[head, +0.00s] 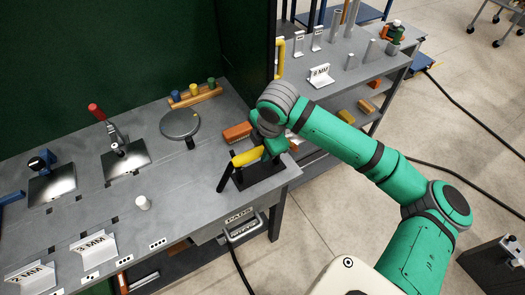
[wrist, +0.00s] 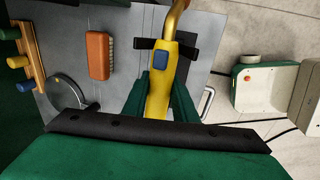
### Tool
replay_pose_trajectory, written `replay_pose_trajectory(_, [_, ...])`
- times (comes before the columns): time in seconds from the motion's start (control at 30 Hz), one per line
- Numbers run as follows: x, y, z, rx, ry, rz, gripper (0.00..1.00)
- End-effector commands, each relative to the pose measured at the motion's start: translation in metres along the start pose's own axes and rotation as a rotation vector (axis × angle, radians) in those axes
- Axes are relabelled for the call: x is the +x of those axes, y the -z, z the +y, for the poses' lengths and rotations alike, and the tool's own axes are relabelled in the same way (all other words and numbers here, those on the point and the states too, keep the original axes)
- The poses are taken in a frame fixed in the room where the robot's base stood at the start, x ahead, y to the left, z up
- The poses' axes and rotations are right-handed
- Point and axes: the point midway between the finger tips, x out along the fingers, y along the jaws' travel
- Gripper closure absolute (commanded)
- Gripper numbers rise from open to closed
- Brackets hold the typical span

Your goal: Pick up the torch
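The torch (wrist: 159,88) has a yellow body with a blue button and a bent metal neck running up out of the wrist view. In the head view the torch (head: 247,157) lies across a black stand (head: 262,177) at the bench's front right corner. My gripper (wrist: 160,92) has its green fingers on both sides of the yellow body, with no clear gap, and looks shut on it. Dark brackets of the stand show on either side of the torch in the wrist view. In the head view my wrist partly hides the torch and the fingers.
An orange brush (head: 237,132) lies just behind the torch. A round grey disc on a stand (head: 180,124) and a wooden rack with coloured pegs (head: 194,96) stand further left. A dark green panel (head: 120,40) rises behind. A second bench (head: 345,75) stands at the back right.

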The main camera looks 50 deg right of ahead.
Motion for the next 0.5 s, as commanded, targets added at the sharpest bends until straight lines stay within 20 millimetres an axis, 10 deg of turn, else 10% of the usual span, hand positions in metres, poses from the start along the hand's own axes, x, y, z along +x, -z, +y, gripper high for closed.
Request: replay_pose_trajectory(0.5, [-0.011,-0.001,0.004,0.001,-0.004,-0.001,0.99])
